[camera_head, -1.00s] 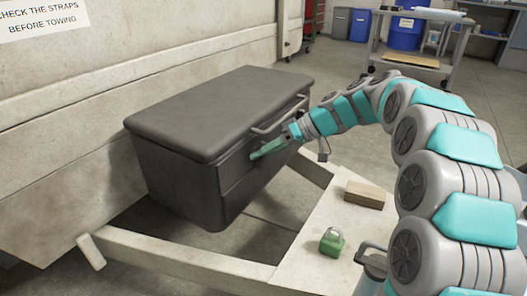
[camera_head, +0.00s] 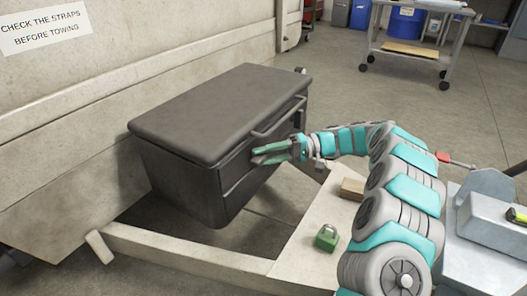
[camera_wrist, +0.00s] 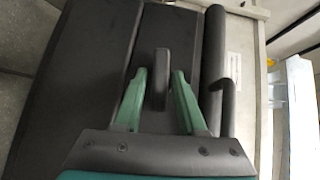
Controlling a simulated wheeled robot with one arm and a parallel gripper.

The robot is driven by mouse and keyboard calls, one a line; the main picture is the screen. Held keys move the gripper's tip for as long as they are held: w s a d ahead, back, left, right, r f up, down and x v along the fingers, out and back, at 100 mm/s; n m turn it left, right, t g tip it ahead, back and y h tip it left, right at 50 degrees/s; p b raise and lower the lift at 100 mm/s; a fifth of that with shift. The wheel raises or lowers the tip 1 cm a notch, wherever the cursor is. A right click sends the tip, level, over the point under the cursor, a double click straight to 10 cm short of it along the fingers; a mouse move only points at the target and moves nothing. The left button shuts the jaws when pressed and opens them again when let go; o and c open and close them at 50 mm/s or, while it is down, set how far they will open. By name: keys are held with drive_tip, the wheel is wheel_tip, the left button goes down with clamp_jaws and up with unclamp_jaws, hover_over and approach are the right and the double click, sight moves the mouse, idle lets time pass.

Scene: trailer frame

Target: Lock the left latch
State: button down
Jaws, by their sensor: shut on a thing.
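The dark grey toolbox (camera_head: 215,125) sits on the trailer frame with its lid down. A bar handle (camera_head: 279,118) runs along its front; in the wrist view this handle (camera_wrist: 214,70) is right of the fingers. A small dark latch tab (camera_wrist: 160,82) stands between my green fingers in the wrist view. My gripper (camera_head: 258,155) is at the toolbox front, below the handle, and is shut on this latch; it also shows in the wrist view (camera_wrist: 160,74). In the head view the fingers hide the latch. I cannot tell whether it is locked.
A green padlock (camera_head: 327,238) and a brown block (camera_head: 352,188) lie on the pale trailer frame (camera_head: 290,240), below my arm. The trailer wall (camera_head: 120,60) stands behind the toolbox. A wheeled cart (camera_head: 412,45) stands far back on open floor.

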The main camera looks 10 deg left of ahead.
drive_tip(key=shift+w+m+y, duration=0.1)
drive_tip(key=shift+m+y, duration=0.3)
drive_tip(key=shift+y, duration=0.1)
drive_tip(key=c, duration=0.8)
unclamp_jaws()
drive_tip(key=shift+o, duration=0.2)
